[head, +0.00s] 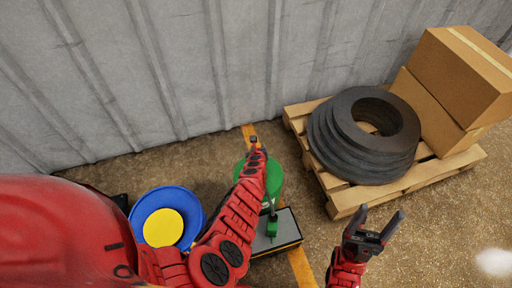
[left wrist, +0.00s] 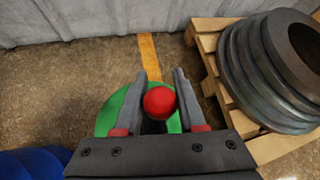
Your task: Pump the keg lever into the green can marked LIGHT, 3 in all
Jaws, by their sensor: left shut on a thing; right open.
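My left gripper (head: 253,143) reaches over a green round body (head: 274,180), which looks like the keg. In the left wrist view its fingers (left wrist: 161,78) are closed around a red ball knob (left wrist: 158,102), which looks like the lever's end. The green top (left wrist: 108,119) shows below the knob. The lever's shaft is hidden. A small green can (head: 272,227) stands on a grey tray with a dark edge (head: 288,234), beside the green body. Its marking is too small to read. My right gripper (head: 382,213) is open and empty, right of the tray.
A pallet (head: 345,205) at the right bears stacked dark rings (head: 340,155) and cardboard boxes (head: 462,75). A corrugated wall (head: 180,70) closes off the back.

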